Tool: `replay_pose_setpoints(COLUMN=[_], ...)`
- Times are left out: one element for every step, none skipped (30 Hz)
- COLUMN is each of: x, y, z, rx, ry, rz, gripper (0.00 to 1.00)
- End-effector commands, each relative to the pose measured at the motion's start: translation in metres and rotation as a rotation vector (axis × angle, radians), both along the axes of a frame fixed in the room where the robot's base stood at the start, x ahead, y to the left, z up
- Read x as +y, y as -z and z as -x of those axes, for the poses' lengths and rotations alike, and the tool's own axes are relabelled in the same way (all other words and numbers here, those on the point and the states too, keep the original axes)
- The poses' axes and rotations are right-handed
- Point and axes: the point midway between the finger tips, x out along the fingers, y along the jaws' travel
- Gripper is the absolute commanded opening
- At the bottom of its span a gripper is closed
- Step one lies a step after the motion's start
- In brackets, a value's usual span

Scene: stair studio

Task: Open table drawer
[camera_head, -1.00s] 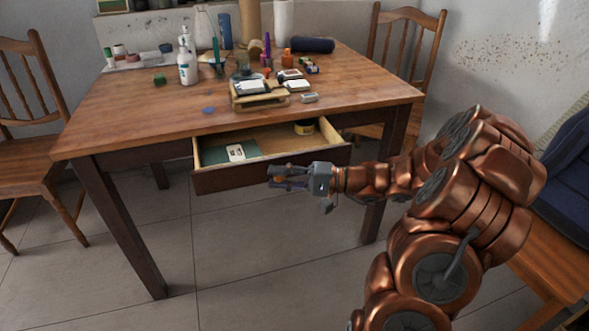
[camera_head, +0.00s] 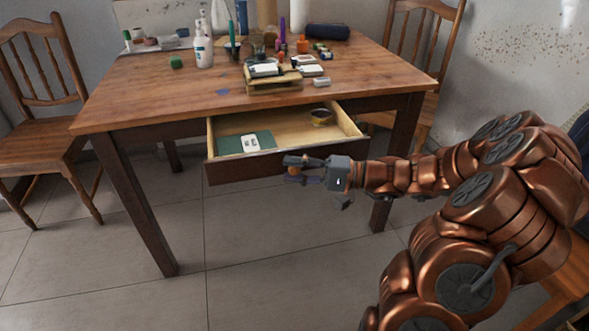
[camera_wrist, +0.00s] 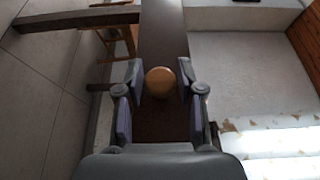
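The wooden table (camera_head: 150,95) has a drawer (camera_head: 245,168) in its front, pulled well out so that its inside shows. A green notebook or card (camera_head: 230,145) with a white piece and a round tin (camera_head: 320,117) lie inside. My gripper (camera_head: 293,170) is at the drawer front, coming from the right. In the wrist view, the round wooden knob (camera_wrist: 160,82) sits between my fingertips, which close in on it from both sides. Contact at the very tips is hard to make out. The dark drawer front (camera_wrist: 160,30) runs up behind the knob.
A wooden chair (camera_head: 40,130) is at the left, another (camera_head: 425,50) at the back right. The tiled floor (camera_head: 240,270) before the table is clear.

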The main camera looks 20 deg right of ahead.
Motion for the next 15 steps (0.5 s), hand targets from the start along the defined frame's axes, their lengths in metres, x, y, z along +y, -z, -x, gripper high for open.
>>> replay_pose_setpoints(x=[0.0002,0.0003,0.0004,0.0005,0.0006,0.0008,0.0009,0.0009,0.0010,0.0012,0.0012,0.0009,0.0003,-0.0007,-0.0026], y=[0.0000,0.0000,-0.0001,-0.0001,-0.0001,-0.0001,-0.0001,-0.0001,-0.0001,-0.0001,-0.0001,-0.0001,-0.0001,-0.0001,-0.0001], z=[-0.0001,-0.0002,-0.0001,-0.0002,-0.0002,-0.0003,-0.0003,-0.0002,-0.0003,-0.0004,-0.0004,-0.0003,0.0001,0.0006,0.0016], rx=[0.000,0.000,0.000,0.000,0.000,0.000,0.000,0.000,0.000,0.000,0.000,0.000,0.000,-0.001,-0.001], ry=[0.000,0.000,-0.001,-0.001,-0.001,-0.001,-0.001,-0.002,-0.002,-0.002,-0.003,-0.003,-0.003,-0.002,-0.002], rz=[0.000,0.000,0.000,0.000,0.000,0.000,0.000,0.000,0.000,0.000,0.000,0.000,0.000,0.001,0.001], gripper=[0.46,0.49,0.53,0.54,0.54,0.54,0.54,0.54,0.54,0.54,0.54,0.54,0.54,0.54,0.54])
